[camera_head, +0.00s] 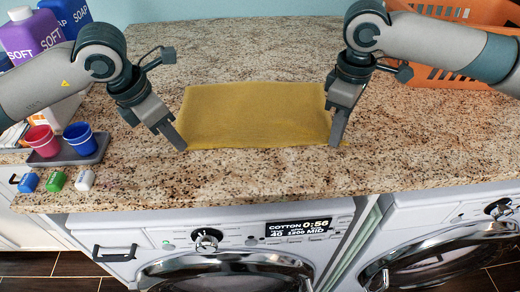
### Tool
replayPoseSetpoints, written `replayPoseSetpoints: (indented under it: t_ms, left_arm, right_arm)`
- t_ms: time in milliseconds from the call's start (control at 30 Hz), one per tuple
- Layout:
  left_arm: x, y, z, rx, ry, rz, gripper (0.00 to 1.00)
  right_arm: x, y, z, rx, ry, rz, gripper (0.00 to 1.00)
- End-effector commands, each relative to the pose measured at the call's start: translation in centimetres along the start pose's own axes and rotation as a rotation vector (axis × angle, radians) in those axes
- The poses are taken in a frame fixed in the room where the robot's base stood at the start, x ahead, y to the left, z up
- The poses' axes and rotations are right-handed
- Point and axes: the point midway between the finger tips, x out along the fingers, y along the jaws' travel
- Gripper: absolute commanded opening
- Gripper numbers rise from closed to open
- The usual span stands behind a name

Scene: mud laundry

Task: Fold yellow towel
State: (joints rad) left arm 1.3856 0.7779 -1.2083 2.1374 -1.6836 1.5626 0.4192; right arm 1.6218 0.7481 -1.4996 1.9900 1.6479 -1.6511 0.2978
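The yellow towel (258,115) lies flat on the granite counter as a neat wide rectangle, its near edge close to the counter's front. My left gripper (181,146) points down at the towel's near left corner. My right gripper (337,142) points down at its near right corner, with a little yellow cloth showing beside the fingertips. Both sets of fingers look narrow and close together from this side. I cannot tell whether either has cloth between its fingers. The fingers and wrists hide the towel's corners.
An orange basket (445,79) stands at the back right. A grey tray (92,155) holds a red cup (43,140) and a blue cup (80,138). Small pods lie in front of it. Washing machines (240,235) are below the counter.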

Motion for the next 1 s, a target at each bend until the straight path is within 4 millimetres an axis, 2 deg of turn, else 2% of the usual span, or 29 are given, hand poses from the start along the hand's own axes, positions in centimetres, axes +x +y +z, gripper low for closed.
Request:
replayPoseSetpoints:
  t_ms: [367,1000]
  left_arm:
    - [-0.2,0.0,0.0,0.000,0.003,0.000,0.00]
    - [-3.9,0.0,1.2,-0.001,0.001,0.000,0.00]
  right_arm:
    - [-0.2,0.0,0.1,0.000,-0.003,-0.001,0.00]
    - [-4.1,0.0,0.1,0.001,-0.002,0.000,0.00]
